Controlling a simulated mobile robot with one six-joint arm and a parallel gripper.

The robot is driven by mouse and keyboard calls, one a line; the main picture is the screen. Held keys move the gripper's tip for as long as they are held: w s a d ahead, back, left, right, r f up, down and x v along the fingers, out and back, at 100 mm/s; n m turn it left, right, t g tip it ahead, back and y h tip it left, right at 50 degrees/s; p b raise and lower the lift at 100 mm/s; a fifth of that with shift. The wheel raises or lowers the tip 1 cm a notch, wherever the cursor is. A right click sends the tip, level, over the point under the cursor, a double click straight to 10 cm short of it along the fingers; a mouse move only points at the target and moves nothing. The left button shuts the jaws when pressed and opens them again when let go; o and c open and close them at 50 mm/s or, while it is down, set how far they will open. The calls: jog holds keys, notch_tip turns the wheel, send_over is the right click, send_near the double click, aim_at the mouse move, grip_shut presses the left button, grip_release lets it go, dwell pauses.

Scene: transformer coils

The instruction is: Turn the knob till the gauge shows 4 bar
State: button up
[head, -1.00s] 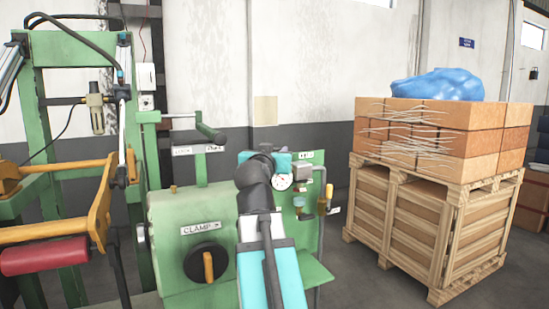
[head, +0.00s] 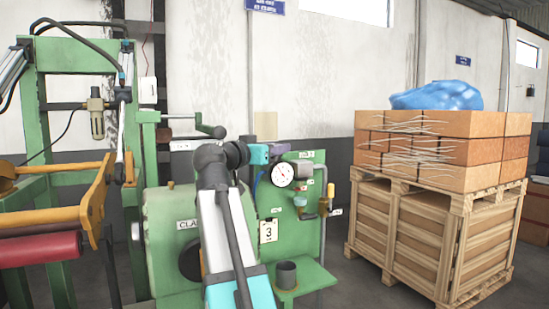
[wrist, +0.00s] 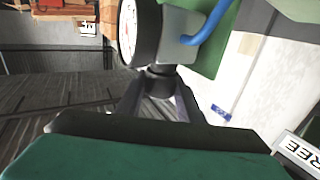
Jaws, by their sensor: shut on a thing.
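The round white-faced gauge (head: 283,174) sits on the green panel right of my arm in the head view. Its face shows nearly edge-on in the wrist view (wrist: 128,32), on a grey body. Its needle is too small for me to read. A dark knob (wrist: 159,74) is below the grey body in the wrist view. My gripper (wrist: 160,90) is shut on this knob, with a finger on each side. In the head view my gripper (head: 274,151) is at the panel's upper left, just above the gauge, and the knob cannot be made out.
A blue hose (wrist: 212,22) runs from the grey body. On the panel are a "3" tag (head: 268,231) and a yellow-handled valve (head: 329,196). A dark cup (head: 286,274) stands on the green shelf below. A loaded wooden pallet crate (head: 400,240) stands to the right.

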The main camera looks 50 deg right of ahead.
jog(key=shift+w+f+m+g+b, duration=0.1)
jog(key=shift+w+m+g+b, duration=0.1)
jog(key=shift+m+g+b, duration=1.55)
jog(key=shift+s+g+p, duration=0.1)
jog(key=shift+g+p, duration=0.3)
jog(key=shift+g, duration=0.85)
jog(key=shift+s+m+g, duration=0.1)
jog(key=shift+m+g, duration=0.2)
jog(key=shift+m, duration=0.05)
jog(key=o, duration=1.1)
jog(key=shift+c, duration=0.2)
jog(key=shift+s+n+t+p, duration=0.1)
jog(key=shift+n+t+p, duration=0.5)
jog(key=shift+t, duration=0.5)
jog(key=shift+n+t+p, duration=1.7)
jog(key=shift+n+t, duration=0.1)
jog(key=shift+t, duration=0.8)
jog(key=n+t+y+p, duration=0.1)
jog(key=n+t+p, duration=0.1)
jog(key=t+p, duration=0.1)
jog(key=n+t+y+p, duration=0.1)
jog(key=n+t+p, duration=0.1)
jog(key=t+p, duration=0.1)
jog(key=shift+n+t+y+p, duration=0.3)
jog(key=shift+y+p, duration=0.1)
jog(key=shift+p, duration=0.5)
jog(key=shift+d+n+t+y+p, duration=0.1)
jog(key=shift+n+t+y+p, duration=1.75)
jog(key=shift+n+t+y, duration=0.6)
